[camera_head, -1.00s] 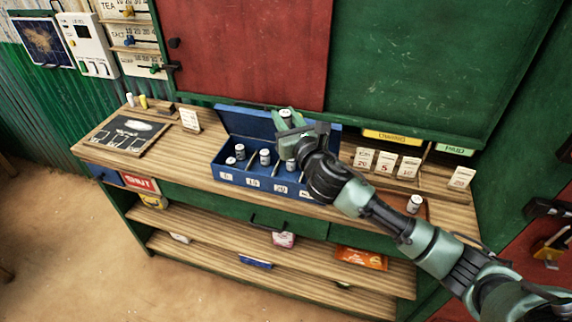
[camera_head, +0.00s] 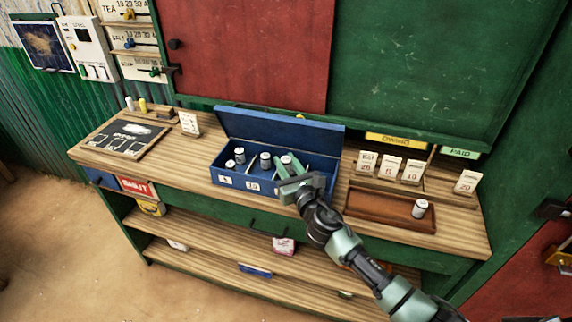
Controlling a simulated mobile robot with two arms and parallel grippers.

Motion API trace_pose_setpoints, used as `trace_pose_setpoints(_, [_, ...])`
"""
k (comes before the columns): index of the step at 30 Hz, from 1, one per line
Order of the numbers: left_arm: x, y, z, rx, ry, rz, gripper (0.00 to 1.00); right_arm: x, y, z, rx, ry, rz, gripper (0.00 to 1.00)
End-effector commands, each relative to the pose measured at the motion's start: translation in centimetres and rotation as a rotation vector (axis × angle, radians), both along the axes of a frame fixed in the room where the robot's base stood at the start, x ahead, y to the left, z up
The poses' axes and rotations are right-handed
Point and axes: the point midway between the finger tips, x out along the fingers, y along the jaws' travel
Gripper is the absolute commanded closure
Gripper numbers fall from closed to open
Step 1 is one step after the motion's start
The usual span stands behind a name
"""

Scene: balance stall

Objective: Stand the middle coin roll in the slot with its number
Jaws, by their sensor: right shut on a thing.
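The blue coin box (camera_head: 218,172) stands open on the counter, with numbered labels on its front. My right gripper (camera_head: 287,166) is low over its right part, with its green fingers on either side of a white coin roll (camera_head: 287,159). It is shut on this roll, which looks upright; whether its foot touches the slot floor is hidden. Other rolls stand further left in the box, such as one (camera_head: 265,160) close by. The gripper hides the labels at the right of the box. One more roll (camera_head: 420,208) stands in the brown tray (camera_head: 375,212). My left gripper is not in view.
Numbered cards (camera_head: 388,168) stand behind the tray, with another card (camera_head: 466,182) to the right. A chalkboard (camera_head: 122,138) lies at the counter's left. The box's raised lid (camera_head: 275,130) stands behind the slots. Bare counter lies left of the box.

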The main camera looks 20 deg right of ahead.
Motion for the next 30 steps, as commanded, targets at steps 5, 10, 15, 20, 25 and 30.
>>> trace_pose_setpoints(5, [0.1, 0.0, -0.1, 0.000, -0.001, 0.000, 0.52, 0.0, 0.0, 0.0, 0.000, -0.002, 0.000, 1.00])
trace_pose_setpoints(10, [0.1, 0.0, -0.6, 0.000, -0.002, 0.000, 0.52, 0.0, 0.0, -0.6, -0.001, -0.002, 0.000, 1.00])
trace_pose_setpoints(15, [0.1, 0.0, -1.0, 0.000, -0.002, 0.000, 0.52, 0.0, 0.0, -1.1, 0.000, -0.001, 0.000, 1.00])
trace_pose_setpoints(20, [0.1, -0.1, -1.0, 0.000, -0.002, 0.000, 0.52, 0.0, 0.0, -1.1, 0.000, 0.000, 0.000, 0.66])
trace_pose_setpoints(25, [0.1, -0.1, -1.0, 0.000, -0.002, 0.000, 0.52, 0.0, 0.0, -1.1, 0.000, 0.000, 0.000, 0.52])
trace_pose_setpoints(30, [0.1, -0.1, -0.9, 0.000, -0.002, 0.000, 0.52, 0.0, 0.0, -1.1, 0.000, 0.000, 0.000, 0.52])
